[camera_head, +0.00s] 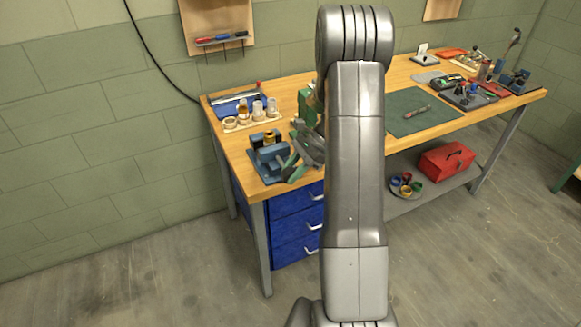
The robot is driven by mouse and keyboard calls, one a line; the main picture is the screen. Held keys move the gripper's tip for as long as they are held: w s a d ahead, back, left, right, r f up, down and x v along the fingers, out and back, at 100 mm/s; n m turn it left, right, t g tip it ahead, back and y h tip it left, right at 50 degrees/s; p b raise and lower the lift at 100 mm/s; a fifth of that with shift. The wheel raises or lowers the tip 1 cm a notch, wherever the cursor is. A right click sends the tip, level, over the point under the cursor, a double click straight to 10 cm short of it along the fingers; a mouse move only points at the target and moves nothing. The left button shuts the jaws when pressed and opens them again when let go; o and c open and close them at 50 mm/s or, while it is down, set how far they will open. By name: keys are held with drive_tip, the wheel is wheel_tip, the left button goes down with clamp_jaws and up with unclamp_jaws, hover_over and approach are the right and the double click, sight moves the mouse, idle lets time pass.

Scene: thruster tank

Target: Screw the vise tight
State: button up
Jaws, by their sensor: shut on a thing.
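A blue-grey vise (268,156) stands on the front left corner of the wooden workbench. A small yellow and dark part (269,137) shows at its top, but I cannot tell whether it is clamped. My gripper (291,162), dark grey with green fingers, is at the vise's right side, by the bench's front edge. It is shut on what seems to be the vise handle, which is mostly hidden by the fingers. My arm rises in front of the bench and hides its middle part. The gap between the vise jaws is too small to tell.
Behind the vise, a wooden tray (250,121) holds several small jars near a blue case (235,104). A green mat (408,113) with a tool lies right of my arm. Several tools and fixtures crowd the right end. Blue drawers (292,231) hang below the bench.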

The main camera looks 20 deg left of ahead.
drive_tip(key=g+y, duration=0.2)
drive_tip(key=f+g+y, duration=0.1)
drive_tip(key=g, duration=0.1)
drive_tip(key=shift+d+p, duration=0.3)
drive_tip(key=shift+d, duration=0.05)
idle(0.5)
drive_tip(key=o, duration=0.8)
drive_tip(key=shift+r, duration=0.1)
drive_tip(key=shift+c, duration=0.2)
drive_tip(key=shift+o, duration=0.3)
drive_tip(key=shift+s+d+r, duration=0.1)
drive_tip(key=shift+d, duration=0.05)
